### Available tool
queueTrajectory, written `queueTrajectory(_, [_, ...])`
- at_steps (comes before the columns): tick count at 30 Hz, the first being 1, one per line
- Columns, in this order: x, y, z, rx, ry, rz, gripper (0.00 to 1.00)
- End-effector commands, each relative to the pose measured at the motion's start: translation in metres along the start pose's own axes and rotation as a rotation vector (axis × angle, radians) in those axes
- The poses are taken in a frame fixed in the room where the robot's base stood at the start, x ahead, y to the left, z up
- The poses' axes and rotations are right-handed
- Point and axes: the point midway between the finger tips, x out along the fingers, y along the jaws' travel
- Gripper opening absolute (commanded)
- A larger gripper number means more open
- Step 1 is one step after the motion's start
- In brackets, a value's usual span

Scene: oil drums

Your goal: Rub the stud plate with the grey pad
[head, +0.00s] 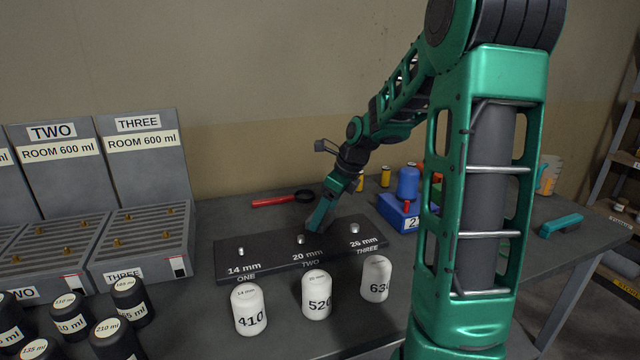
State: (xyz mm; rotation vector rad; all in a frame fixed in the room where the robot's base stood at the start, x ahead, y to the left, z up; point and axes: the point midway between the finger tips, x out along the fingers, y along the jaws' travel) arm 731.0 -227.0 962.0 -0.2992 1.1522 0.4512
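The stud plate (235,262) is a long dark bar on the table with three small metal studs, labelled 14 mm ONE, 20 mm TWO and 26 mm THREE. My gripper (316,226) points down at the plate's back middle, just right of the 20 mm stud (300,239). I cannot tell whether it touches the plate. Its fingers are small and seen from the side, so whether they are open or hold something is unclear. I cannot make out a grey pad; my arm hides part of the table.
White numbered cylinders, 410 (249,310), 520 (316,294) and 630 (376,279), stand before the plate. Black drums (118,340) and slotted racks (140,245) are at left. A red-handled magnifier (275,200) lies behind.

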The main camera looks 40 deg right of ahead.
Motion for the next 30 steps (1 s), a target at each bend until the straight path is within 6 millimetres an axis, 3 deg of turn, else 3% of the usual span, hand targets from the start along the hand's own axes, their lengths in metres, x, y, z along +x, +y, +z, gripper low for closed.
queueTrajectory(4, [-0.004,-0.002,0.002,0.0,0.0,0.0,0.48])
queueTrajectory(6, [-0.021,-0.003,0.008,-0.001,0.0,-0.004,0.48])
queueTrajectory(24, [-0.071,-0.007,0.024,0.009,0.0,-0.005,0.48])
queueTrajectory(30, [-0.077,-0.006,0.027,0.008,0.001,-0.004,0.48])
